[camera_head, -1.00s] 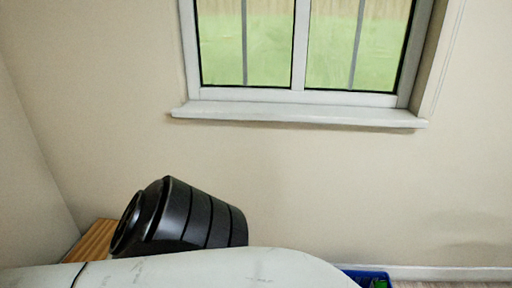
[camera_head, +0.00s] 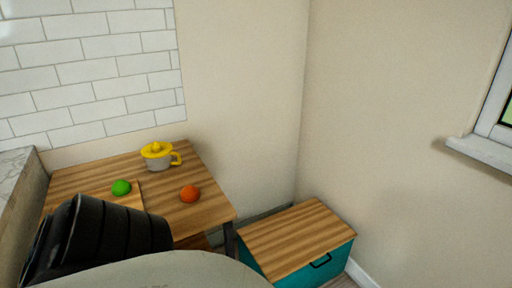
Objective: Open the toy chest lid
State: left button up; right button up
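The toy chest (camera_head: 330,268) stands on the floor in the corner, right of the wooden table. It has a teal body and a striped wooden lid (camera_head: 297,236). The lid lies flat and closed. A dark handle (camera_head: 320,261) is on the front face just below the lid's edge. The lower part of the chest is cut off by the picture's bottom edge and partly hidden by my own pale body part. A black ribbed part of my arm shows at the lower left. Neither gripper's fingers are in view.
A wooden table (camera_head: 212,206) stands left of the chest, holding a yellow-topped juicer (camera_head: 158,156), an orange (camera_head: 190,194) and a green fruit (camera_head: 121,187) on a board. Walls close in behind the chest. A window sill (camera_head: 484,152) juts out at right.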

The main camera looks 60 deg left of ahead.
aim_at(282, 244)
jog(key=u, duration=1.05)
jog(key=k, duration=0.45)
jog(key=i, duration=1.55)
jog(key=u, duration=0.8)
